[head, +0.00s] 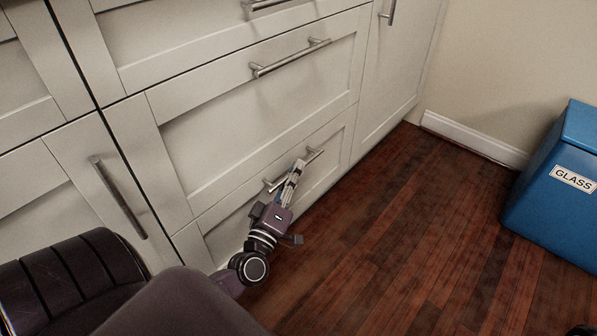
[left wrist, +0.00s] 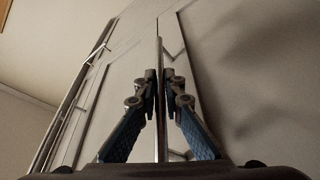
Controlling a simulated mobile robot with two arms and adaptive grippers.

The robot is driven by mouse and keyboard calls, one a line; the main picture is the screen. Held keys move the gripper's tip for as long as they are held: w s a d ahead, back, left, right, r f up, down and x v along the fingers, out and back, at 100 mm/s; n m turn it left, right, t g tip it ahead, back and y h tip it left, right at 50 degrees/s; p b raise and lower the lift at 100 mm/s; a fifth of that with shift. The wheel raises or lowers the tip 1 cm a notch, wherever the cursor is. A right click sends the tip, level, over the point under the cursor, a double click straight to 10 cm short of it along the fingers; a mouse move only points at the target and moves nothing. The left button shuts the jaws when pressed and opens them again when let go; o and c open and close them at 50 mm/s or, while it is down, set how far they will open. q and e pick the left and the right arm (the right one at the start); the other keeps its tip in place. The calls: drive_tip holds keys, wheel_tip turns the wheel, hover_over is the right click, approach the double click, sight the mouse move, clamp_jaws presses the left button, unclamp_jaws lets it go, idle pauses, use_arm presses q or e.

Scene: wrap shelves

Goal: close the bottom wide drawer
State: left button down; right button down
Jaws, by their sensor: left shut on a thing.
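The bottom wide drawer (head: 230,230) is the lowest wide white front in the head view, and it looks about flush with the cabinet. Its metal bar handle (head: 315,155) runs along the upper part of the front. My left gripper (head: 296,168) is shut on this handle near its middle. In the left wrist view the two fingers of my left gripper (left wrist: 160,88) close around the thin handle bar (left wrist: 158,55). My arm and gripper hide part of the drawer front.
Another wide drawer (head: 235,120) sits above and looks shut. A cabinet door with an upright handle (head: 118,197) is at the left. A blue bin marked GLASS (head: 550,215) stands at the right. The wooden floor (head: 430,220) between is clear.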

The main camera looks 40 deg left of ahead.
use_arm(q)
drive_tip(key=shift+a, duration=0.25)
drive_tip(key=c, duration=2)
unclamp_jaws()
drive_tip(key=shift+c, duration=0.2)
drive_tip(key=shift+s, duration=0.1)
drive_tip(key=v, duration=1.2)
